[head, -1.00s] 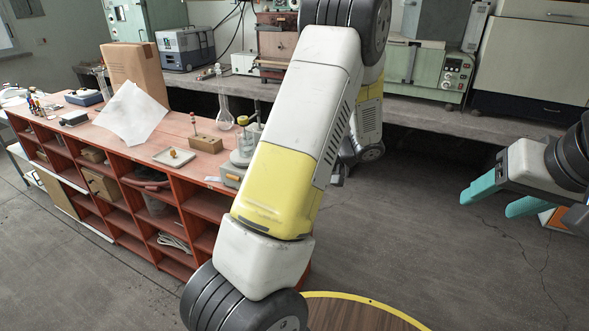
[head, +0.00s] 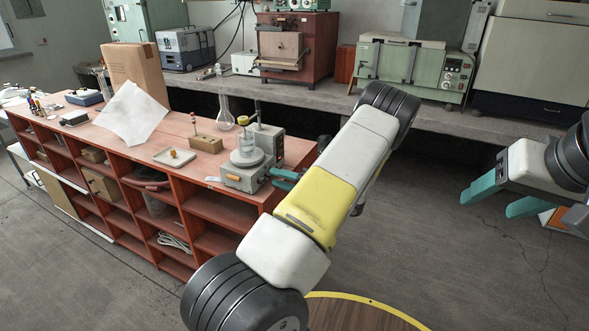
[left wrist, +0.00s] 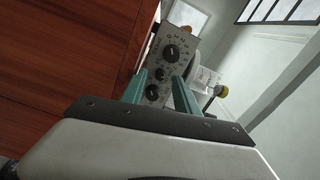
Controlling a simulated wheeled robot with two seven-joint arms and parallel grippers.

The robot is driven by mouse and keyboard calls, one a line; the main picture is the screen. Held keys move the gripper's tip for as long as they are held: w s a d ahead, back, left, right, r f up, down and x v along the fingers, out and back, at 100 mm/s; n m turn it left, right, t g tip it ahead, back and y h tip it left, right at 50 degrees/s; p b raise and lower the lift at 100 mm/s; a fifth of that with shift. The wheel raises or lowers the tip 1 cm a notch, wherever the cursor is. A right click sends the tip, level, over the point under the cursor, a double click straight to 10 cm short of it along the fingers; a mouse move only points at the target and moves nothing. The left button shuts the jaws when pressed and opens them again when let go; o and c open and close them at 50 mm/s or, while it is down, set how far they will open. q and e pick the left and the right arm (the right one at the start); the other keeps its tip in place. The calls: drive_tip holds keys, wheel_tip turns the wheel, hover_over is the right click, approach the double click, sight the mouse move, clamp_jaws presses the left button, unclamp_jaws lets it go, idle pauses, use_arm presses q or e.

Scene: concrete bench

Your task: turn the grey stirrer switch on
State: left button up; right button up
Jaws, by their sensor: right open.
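I cannot make out which part is the switch. My left gripper (head: 282,180) is beside the stirrer's right side. Its teal fingers (left wrist: 160,92) are apart and empty, pointing at the panel, with the lower knobs between them in that view. My right gripper (head: 492,197) is open and empty over the floor, far right.
On the red bench (head: 185,130) are a white tray (head: 174,157), a wooden block (head: 206,143), a flask (head: 224,118), a white sheet (head: 131,113) and a cardboard box (head: 135,70). Instruments line the grey back counter (head: 300,96). The floor (head: 430,230) between is clear.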

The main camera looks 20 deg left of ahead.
use_arm(q)
drive_tip(key=shift+a, duration=0.85)
clamp_jaws()
drive_tip(key=shift+m, duration=0.3)
drive_tip(key=m, duration=0.3)
drive_tip(key=shift+m, duration=2.2)
